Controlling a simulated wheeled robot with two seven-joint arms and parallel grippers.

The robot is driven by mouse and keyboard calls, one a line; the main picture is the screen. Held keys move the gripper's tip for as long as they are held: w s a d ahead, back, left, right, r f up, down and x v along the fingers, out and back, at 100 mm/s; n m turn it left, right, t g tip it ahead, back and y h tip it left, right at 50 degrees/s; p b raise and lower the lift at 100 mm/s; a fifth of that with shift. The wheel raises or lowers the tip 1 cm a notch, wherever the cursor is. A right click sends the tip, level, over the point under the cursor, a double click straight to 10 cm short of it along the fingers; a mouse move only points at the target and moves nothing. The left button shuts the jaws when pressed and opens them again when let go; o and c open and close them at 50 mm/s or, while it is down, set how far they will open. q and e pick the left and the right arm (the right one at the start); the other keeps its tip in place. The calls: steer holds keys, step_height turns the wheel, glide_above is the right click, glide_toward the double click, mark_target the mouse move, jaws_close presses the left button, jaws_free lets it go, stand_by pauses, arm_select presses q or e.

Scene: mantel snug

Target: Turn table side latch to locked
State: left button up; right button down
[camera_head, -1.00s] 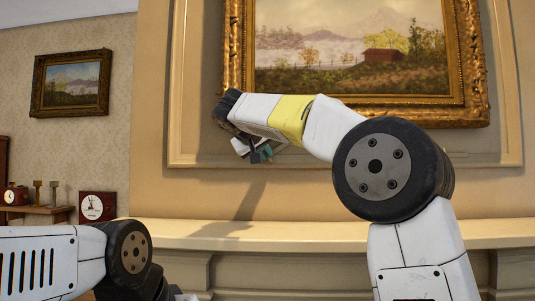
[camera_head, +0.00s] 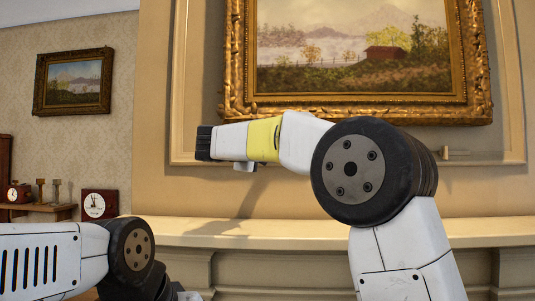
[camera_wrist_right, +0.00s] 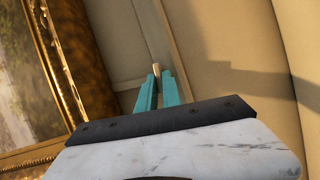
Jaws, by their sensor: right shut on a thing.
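In the right wrist view, my right gripper (camera_wrist_right: 158,90) has its two teal fingers closed around a small wooden peg (camera_wrist_right: 156,67). The peg's light tip shows beyond the fingertips, against the panelled wall; it may be the latch's handle. In the head view, my right arm folds across the wall and its forearm hides these fingers. A small pale upright piece (camera_head: 445,153) shows on the wall moulding right of my arm; I cannot tell whether it belongs to the latch. No table side latch is clearly visible. My left arm is at lower left, its fingers out of view.
A large gold-framed painting (camera_head: 360,112) hangs above my right arm, and its frame also shows close by in the wrist view (camera_wrist_right: 75,75). A mantel shelf (camera_head: 290,232) runs below. A clock (camera_head: 99,205) and a smaller painting (camera_head: 73,82) are at left.

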steer(key=shift+f+n, duration=0.1)
steer(key=shift+n, duration=0.5)
steer(key=shift+t, duration=0.3)
steer(key=c, duration=1.5)
jaws_free()
steer(key=v, duration=0.8)
steer(key=shift+w+a, duration=0.1)
steer(key=shift+f, duration=0.1)
